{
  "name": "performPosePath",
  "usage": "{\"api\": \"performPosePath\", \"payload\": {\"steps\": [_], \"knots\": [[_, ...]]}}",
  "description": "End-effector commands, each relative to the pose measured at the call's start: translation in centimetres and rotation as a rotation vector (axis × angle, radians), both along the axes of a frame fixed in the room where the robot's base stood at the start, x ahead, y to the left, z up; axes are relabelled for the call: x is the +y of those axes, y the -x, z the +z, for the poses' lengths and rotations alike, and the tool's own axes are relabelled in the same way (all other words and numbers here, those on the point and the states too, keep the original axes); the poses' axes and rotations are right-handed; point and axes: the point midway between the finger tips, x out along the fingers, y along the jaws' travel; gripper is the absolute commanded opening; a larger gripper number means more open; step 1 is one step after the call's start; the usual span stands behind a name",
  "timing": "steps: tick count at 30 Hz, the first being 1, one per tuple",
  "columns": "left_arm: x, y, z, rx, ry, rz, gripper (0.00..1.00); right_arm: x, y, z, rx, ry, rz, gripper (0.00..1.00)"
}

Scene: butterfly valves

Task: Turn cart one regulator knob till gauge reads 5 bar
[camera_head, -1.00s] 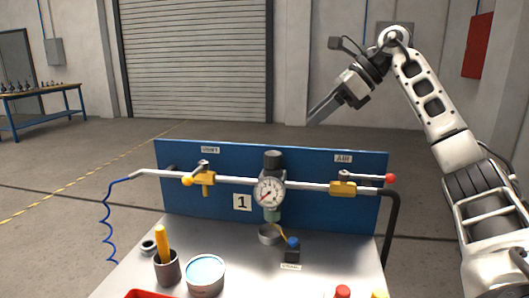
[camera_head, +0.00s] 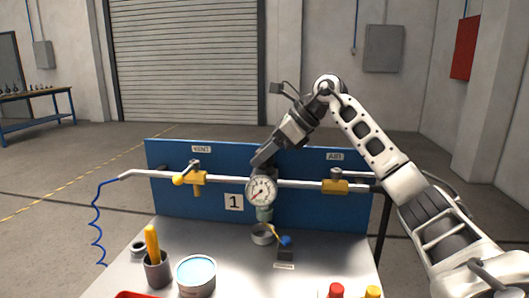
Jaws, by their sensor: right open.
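The cart one regulator stands at the middle of the pipe, in front of the blue panel marked 1. Its round white gauge (camera_head: 261,191) faces me; the needle seems to point to the lower left, and the figures are too small to read. The dark regulator knob (camera_head: 267,172) sits on top of the gauge body, largely hidden by my right gripper. My right gripper (camera_head: 262,159) is open, its fingers slanting down left at the knob. I cannot tell whether they touch it or stand in front of it. My left gripper is not in view.
A yellow VENT valve (camera_head: 193,179) and a yellow AIR valve (camera_head: 335,187) sit on the pipe either side. On the cart top (camera_head: 225,240) stand a cup (camera_head: 157,273) with a yellow-handled tool, a blue-topped tin (camera_head: 196,276) and a small blue-capped block (camera_head: 286,250).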

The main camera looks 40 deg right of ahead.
Motion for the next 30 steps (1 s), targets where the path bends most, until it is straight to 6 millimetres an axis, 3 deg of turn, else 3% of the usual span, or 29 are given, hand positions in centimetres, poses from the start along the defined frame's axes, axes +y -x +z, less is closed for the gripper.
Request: {"api": "performPosePath", "payload": {"steps": [2, 6, 19, 30], "knots": [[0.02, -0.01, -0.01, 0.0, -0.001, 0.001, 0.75, -0.01, 0.01, 0.0, 0.0, 0.0, 0.0, 0.46], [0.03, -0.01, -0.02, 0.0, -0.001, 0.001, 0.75, -0.02, 0.02, 0.01, 0.0, 0.0, 0.0, 0.14], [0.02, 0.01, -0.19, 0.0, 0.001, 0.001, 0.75, -0.1, 0.1, -0.03, 0.001, 0.004, -0.069, 0.14], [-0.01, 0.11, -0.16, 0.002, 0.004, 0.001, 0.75, -0.04, 0.13, 0.09, -0.002, 0.007, -0.354, 0.14]]}}
